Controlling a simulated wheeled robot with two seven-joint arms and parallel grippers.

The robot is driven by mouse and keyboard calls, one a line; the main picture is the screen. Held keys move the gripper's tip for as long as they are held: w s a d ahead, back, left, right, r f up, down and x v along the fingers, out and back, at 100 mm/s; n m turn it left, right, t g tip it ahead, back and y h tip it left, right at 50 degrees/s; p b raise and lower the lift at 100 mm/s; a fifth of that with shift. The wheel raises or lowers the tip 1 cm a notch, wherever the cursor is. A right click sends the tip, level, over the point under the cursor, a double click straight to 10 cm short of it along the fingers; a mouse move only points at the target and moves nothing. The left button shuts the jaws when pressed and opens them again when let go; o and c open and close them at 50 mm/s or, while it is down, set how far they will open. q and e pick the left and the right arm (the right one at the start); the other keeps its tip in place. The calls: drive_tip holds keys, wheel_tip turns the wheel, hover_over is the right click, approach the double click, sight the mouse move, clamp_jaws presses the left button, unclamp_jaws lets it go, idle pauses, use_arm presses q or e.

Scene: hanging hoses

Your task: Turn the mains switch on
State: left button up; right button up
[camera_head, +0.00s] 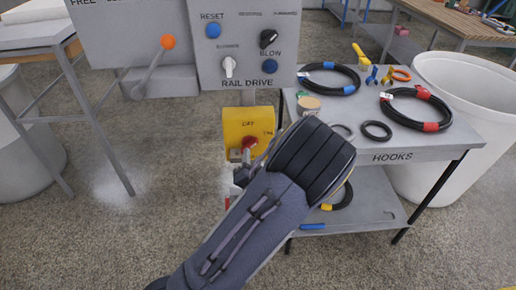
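The mains switch is a yellow box (237,121) below the grey control panel, marked OFF at its top and what looks like ON at its right. Its red knob (250,143) shows low on the face; its exact setting is hard to tell. My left arm comes up from the bottom edge and bends back toward the switch. My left gripper (242,157) is at the knob's lower left, very close to it or touching. The forearm and wrist hide much of the gripper, so whether its fingers are closed on the knob cannot be told. My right gripper is out of view.
The panel (210,72) above bears RESET, BLOW and RAIL DRIVE labels. A lever with an orange ball (168,41) is at left. A grey table (462,133) marked HOOKS holds coiled hoses at right, beside a white bin (462,170). Open floor lies lower left.

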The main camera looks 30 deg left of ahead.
sight(252, 147)
use_arm(q)
drive_tip(key=shift+x, duration=2.3)
drive_tip(key=shift+c, duration=0.4)
clamp_jaws()
